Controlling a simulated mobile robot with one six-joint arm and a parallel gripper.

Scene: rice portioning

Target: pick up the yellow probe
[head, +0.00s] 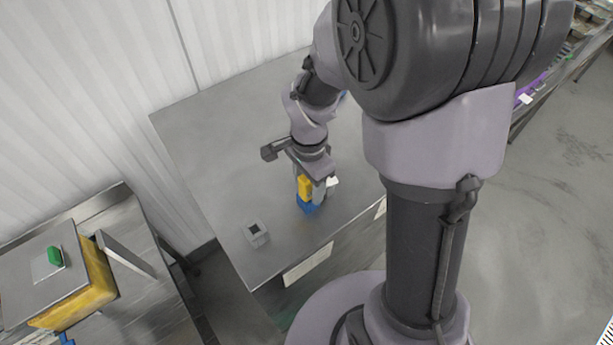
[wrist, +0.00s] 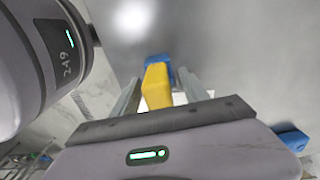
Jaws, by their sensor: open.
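The yellow probe (head: 304,186) stands upright at the blue holder (head: 308,209) on the grey metal table. In the wrist view the yellow probe (wrist: 157,86) shows between the two fingers, with part of the blue holder (wrist: 158,61) beyond it. My gripper (head: 313,192) is open and points down around the probe. In the wrist view my gripper (wrist: 158,88) has a finger on each side of the probe, with visible gaps. The probe's lower end is hidden.
A small grey box (head: 257,233) with a dark opening stands on the table, left of the holder. A small white item (head: 333,182) is close to the right of the gripper. A lower bench at left carries a yellow-sided box (head: 95,285) and a green item (head: 55,256). The table's far left is clear.

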